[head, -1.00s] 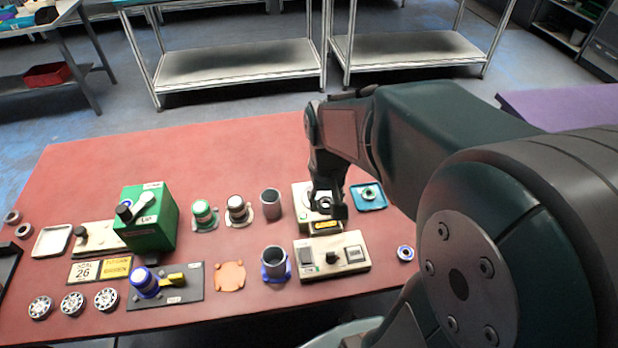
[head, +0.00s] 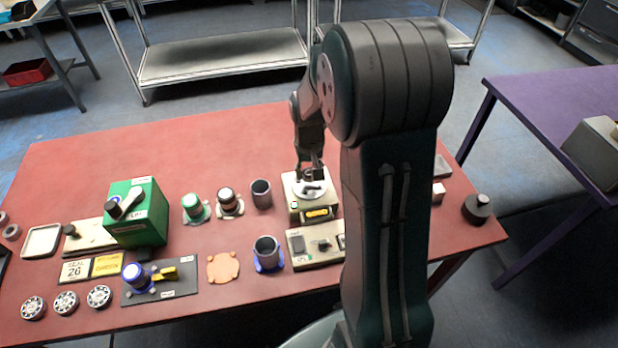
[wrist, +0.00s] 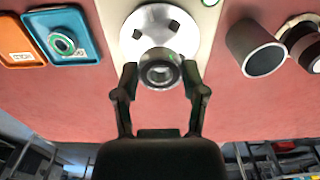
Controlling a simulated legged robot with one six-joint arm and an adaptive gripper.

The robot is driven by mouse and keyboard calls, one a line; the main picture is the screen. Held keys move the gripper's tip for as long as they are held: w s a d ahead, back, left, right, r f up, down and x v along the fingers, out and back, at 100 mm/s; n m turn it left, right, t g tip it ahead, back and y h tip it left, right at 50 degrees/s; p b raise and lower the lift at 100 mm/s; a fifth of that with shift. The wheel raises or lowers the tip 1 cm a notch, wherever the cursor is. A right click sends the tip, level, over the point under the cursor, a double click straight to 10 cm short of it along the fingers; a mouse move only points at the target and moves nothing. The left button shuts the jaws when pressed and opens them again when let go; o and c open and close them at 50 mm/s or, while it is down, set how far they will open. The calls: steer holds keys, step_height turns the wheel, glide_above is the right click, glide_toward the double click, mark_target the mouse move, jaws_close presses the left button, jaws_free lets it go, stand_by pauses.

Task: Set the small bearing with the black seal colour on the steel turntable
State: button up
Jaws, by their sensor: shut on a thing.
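My gripper (wrist: 160,78) is shut on a small bearing (wrist: 160,72) with a dark ring around its bore, held between the two fingertips. In the wrist view the bearing overlaps the lower edge of the round steel turntable (wrist: 182,32), which has dark pads on top. I cannot tell whether the bearing touches it. In the head view my gripper (head: 311,172) is right over the turntable (head: 310,188) on its pale base, and the bearing is hard to make out.
A teal tray (wrist: 88,50) with a green-ringed bearing (wrist: 62,42) and an orange tray (wrist: 18,58) lie left in the wrist view. A grey cup (wrist: 256,50) stands right. A control box (head: 302,247) is in front of the turntable. My arm hides the table right of it.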

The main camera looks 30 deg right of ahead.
mark_target(309, 172)
steer(key=shift+w+f, duration=0.15)
steer(key=shift+f, duration=1.55)
steer(key=shift+f, duration=0.1)
steer(key=o, duration=1.2)
steer(key=shift+c, duration=0.2)
